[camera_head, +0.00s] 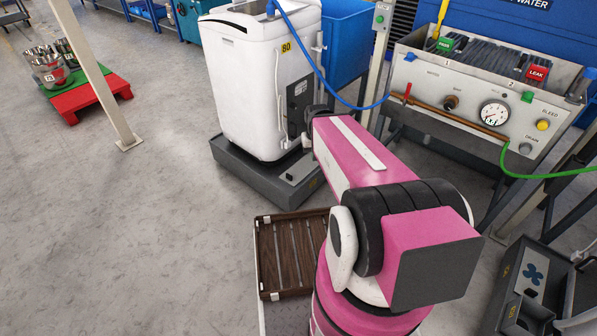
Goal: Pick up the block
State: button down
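No plain block shows clearly on the floor. I cannot tell whether either is the task's block. My pink and black arm fills the lower middle and reaches up and away toward the white machine. My gripper is not seen; the arm's far end is largely hidden behind its own pink link.
A white wheeled machine (262,85) stands on a dark grey base (262,180). The test bench (455,115) has a gauge (494,115), a blue hose and a green hose (550,176). A red pallet (98,98) and a post (97,75) stand left.

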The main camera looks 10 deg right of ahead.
aim_at(535, 72)
jog(key=k, duration=0.7)
jog(key=z, duration=2.45)
jog(key=k+z, duration=0.1)
jog(key=k, duration=0.25)
jog(key=i+j, duration=0.15)
jog(key=j, duration=0.25)
jog(key=i+j+z, duration=0.1)
jog(key=j, duration=0.35)
jog(key=i+j+z, duration=0.1)
jog(key=j, duration=0.35)
jog(key=i+j, duration=0.2)
jog(key=j, duration=0.2)
